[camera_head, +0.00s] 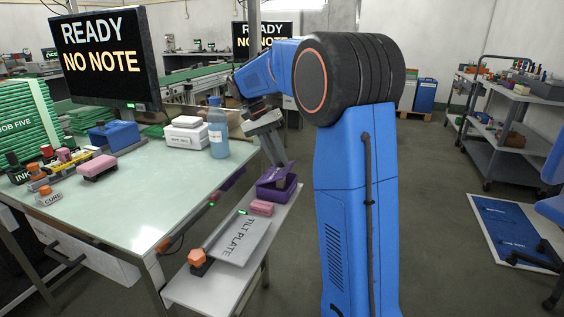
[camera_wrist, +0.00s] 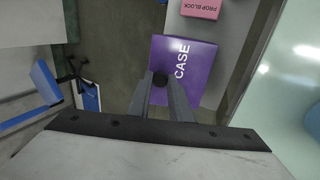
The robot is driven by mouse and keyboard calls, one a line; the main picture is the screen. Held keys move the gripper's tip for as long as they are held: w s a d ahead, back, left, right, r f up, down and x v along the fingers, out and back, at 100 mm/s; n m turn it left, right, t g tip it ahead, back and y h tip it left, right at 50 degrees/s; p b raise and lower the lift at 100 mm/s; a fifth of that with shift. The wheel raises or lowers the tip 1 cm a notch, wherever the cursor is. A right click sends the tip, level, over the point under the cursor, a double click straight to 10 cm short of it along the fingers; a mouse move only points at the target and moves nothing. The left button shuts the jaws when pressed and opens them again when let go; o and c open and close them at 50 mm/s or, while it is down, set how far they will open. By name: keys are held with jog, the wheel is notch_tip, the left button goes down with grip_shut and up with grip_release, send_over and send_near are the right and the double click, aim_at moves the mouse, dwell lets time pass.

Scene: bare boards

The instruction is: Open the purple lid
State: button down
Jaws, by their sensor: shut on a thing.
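The purple case (camera_head: 278,192) stands on the low side shelf, right of the main table. Its purple lid (camera_head: 275,173) appears tilted up above the case body in the head view. In the wrist view the lid (camera_wrist: 185,55) shows its flat purple face with the word CASE. My gripper (camera_head: 276,163) reaches down to the lid from above in the head view. The fingers hide part of the knob, and the exact lid angle is hard to tell.
A pink prop block (camera_head: 261,207) lies just in front of the case. The tilt plate (camera_head: 237,238) and an orange knob (camera_head: 196,257) are nearer on the shelf. A blue bottle (camera_head: 218,133) and white boxes (camera_head: 187,133) stand on the main table (camera_head: 140,205). Open floor lies behind the shelf.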

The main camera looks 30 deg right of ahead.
jog(key=shift+w+a+r+g+h, duration=0.25)
jog(key=shift+w+a+g+h, duration=0.05)
jog(key=shift+w+g+h, duration=0.1)
jog(key=c, duration=1.6)
grip_release()
jog(key=shift+r, duration=0.1)
jog(key=shift+v, duration=3.7)
jog(key=shift+a, duration=0.1)
